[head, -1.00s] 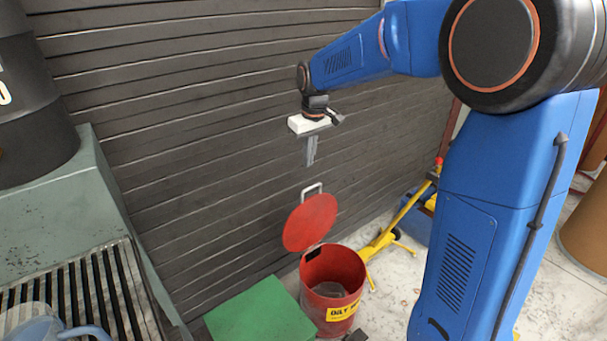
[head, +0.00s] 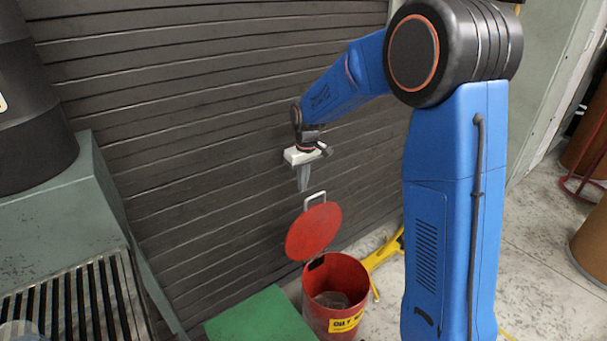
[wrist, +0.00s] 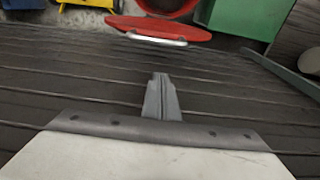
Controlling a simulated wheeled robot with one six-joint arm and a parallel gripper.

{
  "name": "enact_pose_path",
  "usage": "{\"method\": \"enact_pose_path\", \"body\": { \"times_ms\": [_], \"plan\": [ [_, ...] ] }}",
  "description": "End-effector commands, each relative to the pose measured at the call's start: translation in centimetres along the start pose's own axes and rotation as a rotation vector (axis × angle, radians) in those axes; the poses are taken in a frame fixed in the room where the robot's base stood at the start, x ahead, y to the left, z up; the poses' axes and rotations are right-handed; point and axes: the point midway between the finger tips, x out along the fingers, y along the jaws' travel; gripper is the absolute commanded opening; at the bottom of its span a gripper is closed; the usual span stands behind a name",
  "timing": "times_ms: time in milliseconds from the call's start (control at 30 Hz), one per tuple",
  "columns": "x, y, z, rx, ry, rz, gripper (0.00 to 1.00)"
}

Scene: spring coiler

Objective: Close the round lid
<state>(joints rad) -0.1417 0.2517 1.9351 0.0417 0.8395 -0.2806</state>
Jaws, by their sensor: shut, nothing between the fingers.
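The round red lid (head: 314,231) stands tilted up and open at the back of a red bin (head: 345,286), with a pale handle (head: 315,199) at its upper edge. The bin carries a yellow label and has dark contents inside. The bin's opening (wrist: 168,5) is partly cut off at the top edge there.
A dark slatted shutter (head: 200,120) stands right behind the lid and gripper. A green box (head: 262,318) is left of the bin. A yellow stand (head: 386,250) is behind it to the right. A grey-green machine (head: 50,220) fills the left side.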

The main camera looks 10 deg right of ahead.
Motion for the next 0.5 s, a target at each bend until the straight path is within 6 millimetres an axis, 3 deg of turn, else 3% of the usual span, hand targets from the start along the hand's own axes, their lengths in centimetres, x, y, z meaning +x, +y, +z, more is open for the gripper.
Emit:
{"method": "enact_pose_path", "body": {
  "times_ms": [100, 500],
  "plan": [
    [1.2, 0.0, 0.3, 0.0, 0.001, 0.0, 0.0],
    [-0.1, 0.0, 3.6, 0.001, 0.001, 0.0, 0.0]
  ]
}}
